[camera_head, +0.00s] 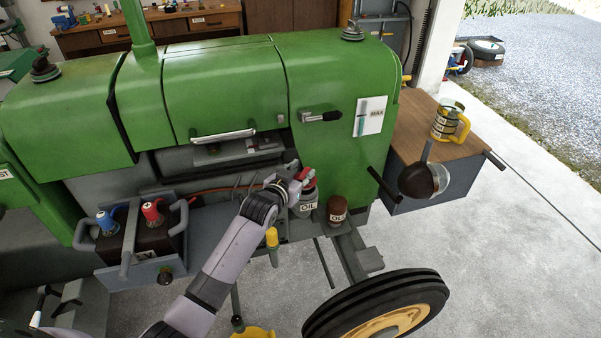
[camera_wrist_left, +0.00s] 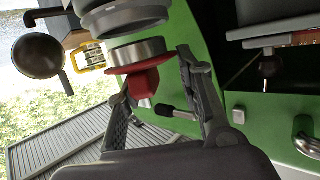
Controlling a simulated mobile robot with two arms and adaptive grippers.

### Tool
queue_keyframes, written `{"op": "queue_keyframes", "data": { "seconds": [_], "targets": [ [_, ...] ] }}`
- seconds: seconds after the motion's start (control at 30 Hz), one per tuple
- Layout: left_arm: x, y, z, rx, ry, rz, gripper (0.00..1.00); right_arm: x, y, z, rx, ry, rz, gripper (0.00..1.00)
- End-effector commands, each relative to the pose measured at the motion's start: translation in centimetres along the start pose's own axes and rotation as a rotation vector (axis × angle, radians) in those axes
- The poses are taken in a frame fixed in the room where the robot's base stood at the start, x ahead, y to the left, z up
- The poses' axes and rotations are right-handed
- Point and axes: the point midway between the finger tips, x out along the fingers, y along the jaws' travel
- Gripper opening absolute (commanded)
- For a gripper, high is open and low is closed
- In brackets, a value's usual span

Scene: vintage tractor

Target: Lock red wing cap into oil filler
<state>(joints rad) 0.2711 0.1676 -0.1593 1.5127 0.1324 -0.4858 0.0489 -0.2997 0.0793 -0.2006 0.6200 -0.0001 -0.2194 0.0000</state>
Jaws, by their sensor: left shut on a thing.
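The red wing cap (camera_head: 309,177) is at the mouth of the grey oil filler (camera_head: 307,206), which bears an OIL label, on the tractor's side. My left gripper (camera_head: 301,182) is at the cap and partly hides it. In the left wrist view, the cap (camera_wrist_left: 143,83) has a red wing, a red flange and a silver ring. My left fingers (camera_wrist_left: 155,80) are on both sides of the wing, shut on it. The filler's grey neck (camera_wrist_left: 122,16) is just beyond the ring. My right gripper is out of view.
A brown labelled pot (camera_head: 337,208) stands just right of the filler. The front wheel (camera_head: 378,306) is below, and a round headlamp (camera_head: 420,180) sticks out to the right. A yellow-handled jug (camera_head: 448,120) stands on the wooden bench.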

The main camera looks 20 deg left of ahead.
Motion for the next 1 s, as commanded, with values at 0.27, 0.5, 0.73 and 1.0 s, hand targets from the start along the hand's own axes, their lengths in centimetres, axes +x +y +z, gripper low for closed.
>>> {"op": "queue_keyframes", "data": {
  "seconds": [0.27,0.5,0.73,1.0],
  "targets": [
    [0.2,0.0,0.7,0.0,0.0,0.0,0.05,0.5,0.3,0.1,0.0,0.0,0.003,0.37],
    [0.4,0.1,1.3,0.0,0.0,0.0,0.05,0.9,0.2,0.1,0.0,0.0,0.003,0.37],
    [0.6,0.1,1.8,0.0,0.0,0.0,0.05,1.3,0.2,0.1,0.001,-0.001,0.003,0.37],
    [0.6,0.1,2.0,0.0,0.0,0.0,0.05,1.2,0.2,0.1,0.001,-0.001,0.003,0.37]
  ]
}}
